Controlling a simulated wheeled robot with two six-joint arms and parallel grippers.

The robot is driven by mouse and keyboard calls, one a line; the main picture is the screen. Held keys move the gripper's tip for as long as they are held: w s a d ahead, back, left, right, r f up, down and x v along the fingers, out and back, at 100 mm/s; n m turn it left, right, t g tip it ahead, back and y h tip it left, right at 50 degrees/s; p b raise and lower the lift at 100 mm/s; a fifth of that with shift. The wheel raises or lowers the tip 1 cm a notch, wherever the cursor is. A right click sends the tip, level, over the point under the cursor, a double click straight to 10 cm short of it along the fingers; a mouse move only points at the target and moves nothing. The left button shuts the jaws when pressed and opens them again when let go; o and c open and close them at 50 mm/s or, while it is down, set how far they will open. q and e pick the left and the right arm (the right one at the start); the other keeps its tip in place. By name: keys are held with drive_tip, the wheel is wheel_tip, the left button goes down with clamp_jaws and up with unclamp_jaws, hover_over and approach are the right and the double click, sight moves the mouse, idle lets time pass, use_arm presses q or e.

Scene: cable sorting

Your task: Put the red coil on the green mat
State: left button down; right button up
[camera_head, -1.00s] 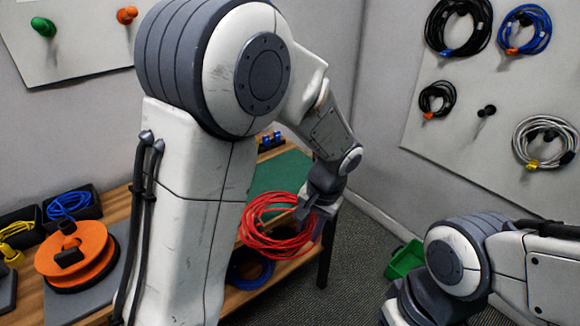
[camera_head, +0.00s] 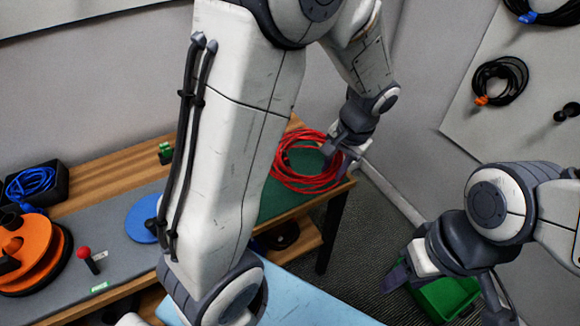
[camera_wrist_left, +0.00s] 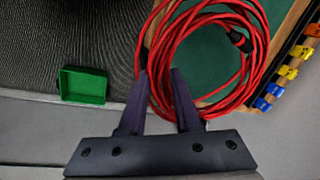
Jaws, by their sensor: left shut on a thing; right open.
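The red coil (camera_head: 277,165) is in my left gripper (camera_head: 338,156) and lies over the green mat (camera_head: 275,203) at the right end of the wooden table. My left gripper is shut on the coil's right side. In the left wrist view the red coil (camera_wrist_left: 256,55) overlaps the green mat (camera_wrist_left: 205,55), and part of it reaches past the table edge. I cannot tell whether the coil touches the mat. My arm hides part of the mat. My right gripper (camera_head: 398,277) is open and empty, right of the table.
A green bin (camera_head: 447,302) stands on the floor under my right arm. An orange reel (camera_head: 35,258), a blue disc (camera_head: 142,220) and a red-knobbed lever (camera_head: 90,260) are at the left. Cables hang on the right wall board (camera_head: 535,80). Coloured clips (camera_wrist_left: 289,72) line one table edge.

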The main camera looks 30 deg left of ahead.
use_arm(q)
drive_tip(key=a+f, duration=0.2)
drive_tip(key=a, duration=0.1)
drive_tip(key=a+f, duration=0.2)
drive_tip(key=a, duration=0.1)
drive_tip(key=a+f, duration=0.2)
drive_tip(key=a, duration=0.2)
drive_tip(key=shift+w+f, duration=0.1)
drive_tip(key=shift+w, duration=0.05)
drive_tip(key=x, duration=0.2)
drive_tip(key=b+x, duration=0.1)
drive_tip(key=shift+d+f, duration=0.35)
drive_tip(key=shift+f, duration=0.15)
drive_tip(key=c, duration=0.9)
unclamp_jaws()
